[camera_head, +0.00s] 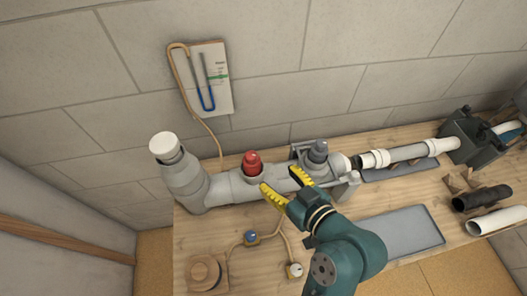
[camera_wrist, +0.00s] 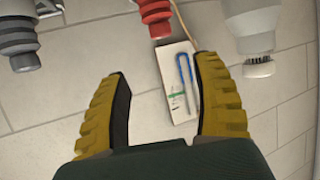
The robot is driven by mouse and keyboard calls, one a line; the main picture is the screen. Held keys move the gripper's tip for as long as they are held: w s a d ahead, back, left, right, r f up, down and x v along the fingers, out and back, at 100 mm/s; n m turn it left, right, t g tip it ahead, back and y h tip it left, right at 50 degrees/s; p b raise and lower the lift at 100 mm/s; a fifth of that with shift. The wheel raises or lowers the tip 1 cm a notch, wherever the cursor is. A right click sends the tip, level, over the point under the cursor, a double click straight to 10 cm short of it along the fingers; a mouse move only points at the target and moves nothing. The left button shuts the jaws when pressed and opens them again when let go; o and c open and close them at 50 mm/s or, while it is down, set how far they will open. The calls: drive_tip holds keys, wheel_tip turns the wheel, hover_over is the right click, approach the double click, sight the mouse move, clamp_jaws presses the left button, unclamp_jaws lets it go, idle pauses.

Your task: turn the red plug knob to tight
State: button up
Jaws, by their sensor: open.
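The red plug knob (camera_head: 252,162) stands upright on the grey pipe (camera_head: 233,187) in the head view. In the wrist view the red knob (camera_wrist: 155,14) is at the top edge, partly cut off, beyond the fingertips. My gripper (camera_head: 283,184) has yellow fingers spread apart, in front of the pipe and just right of and below the knob. The fingers are apart from the red knob.
A grey knob (camera_head: 317,152) stands right of the red one, and a white-capped pipe end (camera_head: 165,148) left. A manometer board (camera_head: 205,78) hangs on the wall, its hose running down.

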sight(254, 159)
drive_tip(key=b+x, duration=0.1)
drive_tip(key=x, duration=1.3)
drive_tip(key=shift+s+a+f+b, duration=0.1)
drive_tip(key=shift+a+f+b, duration=0.1)
drive_tip(key=shift+f+b, duration=0.15)
drive_tip(key=c, duration=1.2)
